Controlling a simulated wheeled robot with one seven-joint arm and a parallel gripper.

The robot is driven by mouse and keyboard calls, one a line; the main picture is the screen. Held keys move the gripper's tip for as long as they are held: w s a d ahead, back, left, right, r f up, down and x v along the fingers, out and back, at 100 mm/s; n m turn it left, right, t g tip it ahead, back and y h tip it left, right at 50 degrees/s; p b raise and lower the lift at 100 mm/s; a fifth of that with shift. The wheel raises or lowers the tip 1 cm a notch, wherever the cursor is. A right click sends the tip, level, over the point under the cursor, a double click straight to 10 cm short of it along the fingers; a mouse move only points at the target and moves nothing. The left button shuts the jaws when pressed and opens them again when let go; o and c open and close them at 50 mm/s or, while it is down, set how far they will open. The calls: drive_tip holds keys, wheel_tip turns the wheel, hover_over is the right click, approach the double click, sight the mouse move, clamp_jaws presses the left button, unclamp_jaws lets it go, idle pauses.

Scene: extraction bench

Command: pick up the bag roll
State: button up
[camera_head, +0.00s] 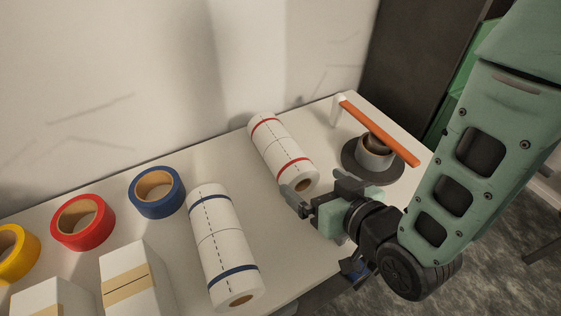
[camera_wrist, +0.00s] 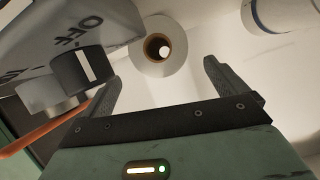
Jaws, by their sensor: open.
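Two white rolls with dashed lines lie on the table in the head view; I cannot tell which one is meant as the bag roll. One has red bands (camera_head: 273,142) and lies towards the back. The other has blue bands (camera_head: 221,236) and lies nearer the front left. My gripper (camera_head: 320,188) is open and empty, close to the near end of the red-banded roll. In the wrist view, a white roll end with a brown core (camera_wrist: 176,60) shows beyond and between my open fingers (camera_wrist: 161,75). The blue-banded roll (camera_wrist: 272,18) is partly cut off at the top right.
A grey casing with a knob (camera_wrist: 83,70) and the letters OFF is close on the left in the wrist view. Right of my gripper are an orange bar (camera_head: 385,133) and a dark round base (camera_head: 350,157). Blue (camera_head: 174,205), red (camera_head: 101,233) and yellow (camera_head: 28,262) tape rolls and boxes (camera_head: 130,287) stand left.

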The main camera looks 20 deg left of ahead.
sight(297, 167)
drive_tip(key=shift+w+a+f+b, duration=0.2)
drive_tip(key=shift+f+b, duration=0.15)
drive_tip(key=shift+b, duration=0.6)
drive_tip(key=p+x, duration=0.1)
drive_tip(key=x, duration=0.2)
drive_tip(key=r+p+x, duration=0.1)
drive_tip(key=p+x, duration=0.1)
drive_tip(key=x, duration=0.1)
drive_tip(key=shift+w+a, duration=0.15)
drive_tip(key=shift+a, duration=0.15)
drive_tip(key=shift+w+a+f, duration=0.3)
drive_tip(key=shift+w+a, duration=0.05)
drive_tip(key=shift+a, duration=0.05)
drive_tip(key=c, duration=1.3)
